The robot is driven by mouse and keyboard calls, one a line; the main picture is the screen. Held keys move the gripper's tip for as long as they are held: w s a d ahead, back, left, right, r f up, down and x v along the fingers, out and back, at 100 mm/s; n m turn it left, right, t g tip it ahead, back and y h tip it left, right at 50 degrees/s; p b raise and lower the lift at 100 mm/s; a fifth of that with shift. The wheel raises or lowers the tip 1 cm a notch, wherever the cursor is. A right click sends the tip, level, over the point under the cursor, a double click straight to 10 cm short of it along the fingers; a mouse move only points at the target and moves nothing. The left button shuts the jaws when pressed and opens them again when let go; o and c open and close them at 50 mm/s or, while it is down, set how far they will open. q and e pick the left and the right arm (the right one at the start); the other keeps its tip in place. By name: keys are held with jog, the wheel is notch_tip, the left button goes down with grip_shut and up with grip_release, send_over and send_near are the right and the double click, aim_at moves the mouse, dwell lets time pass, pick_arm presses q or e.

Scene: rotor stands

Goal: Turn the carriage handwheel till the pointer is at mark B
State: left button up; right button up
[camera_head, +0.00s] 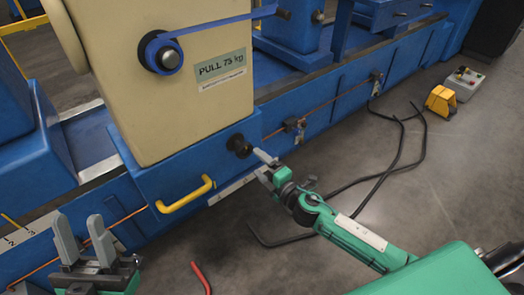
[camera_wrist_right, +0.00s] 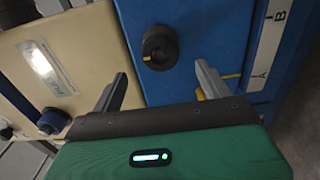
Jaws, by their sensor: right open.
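The carriage handwheel is a small dark round knob (camera_head: 239,145) on the blue carriage face. In the right wrist view the handwheel (camera_wrist_right: 160,47) has a small yellow mark at its lower left. My right gripper (camera_head: 263,167) is open, just in front of the handwheel and apart from it; its fingers (camera_wrist_right: 160,88) hold nothing. A white scale strip (camera_wrist_right: 268,50) bears the letters A and B. A thin yellow line (camera_wrist_right: 232,75), seemingly the pointer, is on the carriage edge near A and away from B. My left gripper (camera_head: 83,243) is open and empty at lower left.
A yellow handle (camera_head: 186,195) sticks out of the carriage left of the handwheel. A cream block (camera_head: 160,95) labelled PULL 73 kg stands above. Black cables (camera_head: 395,150), a red hooked rod (camera_head: 201,277) and a control box (camera_head: 463,83) lie on the floor.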

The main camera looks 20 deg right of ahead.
aim_at(247, 152)
jog(key=x, duration=0.6)
jog(key=shift+w, duration=0.3)
